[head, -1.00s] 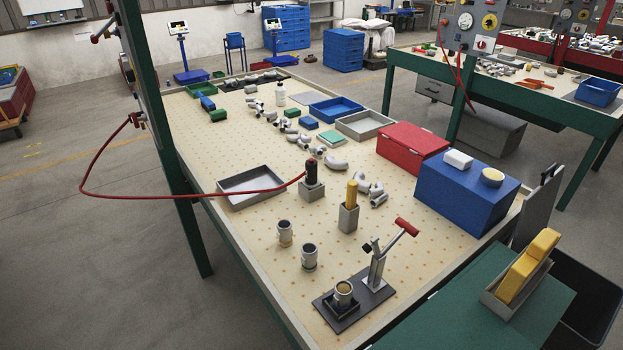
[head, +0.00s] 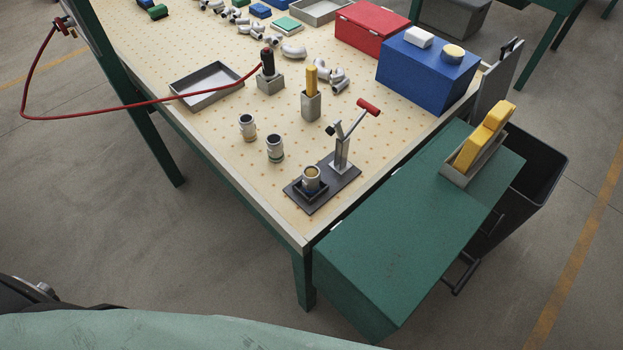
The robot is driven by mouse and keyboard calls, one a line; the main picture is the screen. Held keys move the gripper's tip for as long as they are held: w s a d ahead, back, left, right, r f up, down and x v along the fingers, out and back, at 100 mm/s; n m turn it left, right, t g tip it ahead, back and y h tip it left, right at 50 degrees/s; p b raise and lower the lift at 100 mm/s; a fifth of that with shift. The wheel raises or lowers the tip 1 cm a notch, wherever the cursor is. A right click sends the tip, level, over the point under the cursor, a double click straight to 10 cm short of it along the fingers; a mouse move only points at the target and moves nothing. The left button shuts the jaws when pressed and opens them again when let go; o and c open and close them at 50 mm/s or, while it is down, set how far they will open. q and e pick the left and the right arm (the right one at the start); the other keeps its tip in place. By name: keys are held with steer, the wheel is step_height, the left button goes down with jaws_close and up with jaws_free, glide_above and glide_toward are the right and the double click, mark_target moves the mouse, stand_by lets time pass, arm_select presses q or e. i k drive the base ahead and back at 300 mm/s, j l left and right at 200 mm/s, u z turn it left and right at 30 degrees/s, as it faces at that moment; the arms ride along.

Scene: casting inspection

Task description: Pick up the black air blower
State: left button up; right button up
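The black air blower (head: 267,63) stands upright in a small grey block holder (head: 270,84) on the pegboard-like workbench (head: 225,130), in the head view. A red hose (head: 150,103) runs from it to the left, to a fitting on the green post. Neither of my grippers is in view.
A grey tray (head: 207,84) lies left of the blower. A yellow-handled tool (head: 311,78) in a holder, two metal cups (head: 275,148) and a toggle clamp fixture (head: 322,184) stand nearer. A blue box (head: 424,75) and green side cabinet (head: 415,230) are right. Floor before the bench is clear.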

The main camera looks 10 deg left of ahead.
mark_target(269, 72)
steer(key=j+z, duration=0.1)
steer(key=z, duration=0.4)
steer(key=j+z, duration=0.25)
steer(key=j, duration=0.15)
steer(key=k+j+z, duration=0.2)
steer(key=j, duration=0.15)
steer(key=j+z, duration=0.25)
steer(key=j, duration=0.15)
steer(key=k+j+z, duration=0.25)
steer(key=i+j, duration=0.1)
